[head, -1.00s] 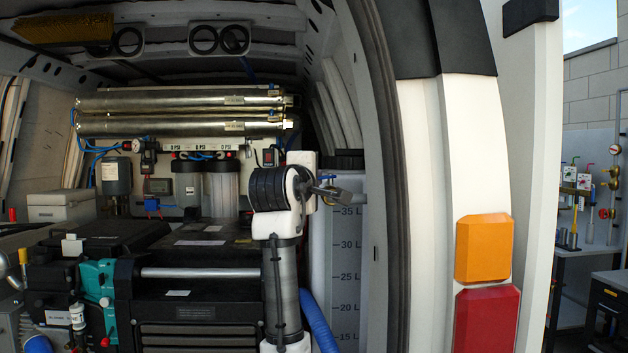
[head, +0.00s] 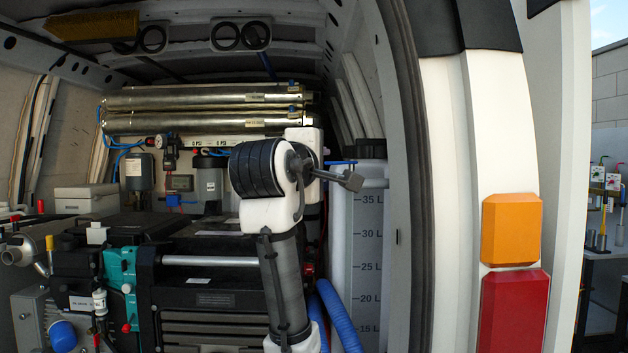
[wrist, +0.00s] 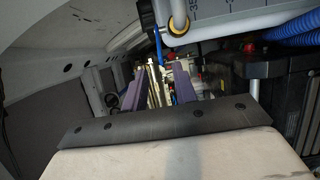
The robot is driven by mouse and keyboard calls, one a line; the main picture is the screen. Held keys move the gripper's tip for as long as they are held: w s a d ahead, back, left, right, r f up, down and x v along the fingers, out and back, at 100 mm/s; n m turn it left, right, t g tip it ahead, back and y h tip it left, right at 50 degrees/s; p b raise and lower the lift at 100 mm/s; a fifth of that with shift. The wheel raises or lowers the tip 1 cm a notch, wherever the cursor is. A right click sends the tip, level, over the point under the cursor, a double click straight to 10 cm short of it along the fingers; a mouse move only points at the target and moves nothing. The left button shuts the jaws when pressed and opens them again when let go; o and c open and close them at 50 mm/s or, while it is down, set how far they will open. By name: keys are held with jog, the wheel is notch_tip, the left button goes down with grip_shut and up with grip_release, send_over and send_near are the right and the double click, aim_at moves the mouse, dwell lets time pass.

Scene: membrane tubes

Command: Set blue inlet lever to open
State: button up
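A blue lever (head: 341,162) shows at the top of the white tank, just above and behind my gripper; it looks about level there. In the wrist view a blue lever (wrist: 158,46) hangs beside a yellow-ringed fitting (wrist: 178,24), beyond the fingertips. My gripper (head: 349,180) points right in front of the tank's upper part. In the wrist view its two purple fingers (wrist: 160,76) stand apart with nothing seen held between them. The lever appears apart from the fingers; I cannot tell the distance. The valve body is mostly hidden in the head view.
The white tank (head: 369,262) with litre marks stands right of my arm. Blue hose (head: 340,318) runs low beside it. The van's door frame (head: 408,200) is close on the right. Steel membrane tubes (head: 200,122) lie behind. Another small blue part (head: 174,201) sits at the back left.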

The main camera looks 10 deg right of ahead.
jog(key=b+v, duration=0.1)
jog(key=v, duration=0.3)
jog(key=shift+w+a, duration=0.1)
jog(key=shift+w, duration=0.25)
jog(key=c, duration=0.5)
jog(key=w+a+g, duration=0.1)
jog(key=w, duration=0.1)
jog(key=w+a+m+g+h, duration=0.1)
jog(key=w+a+m, duration=0.1)
jog(key=w, duration=0.1)
jog(key=shift+w+g+h, duration=0.35)
jog(key=shift+g+h, duration=0.05)
grip_shut()
jog(key=w+a+m+g+h, duration=0.5)
jog(key=w+g+h, duration=0.1)
jog(key=d+p, duration=0.3)
jog(key=d, duration=0.8)
jog(key=shift+w+d+p, duration=0.15)
jog(key=shift+d+p, duration=0.1)
jog(key=shift+p, duration=0.1)
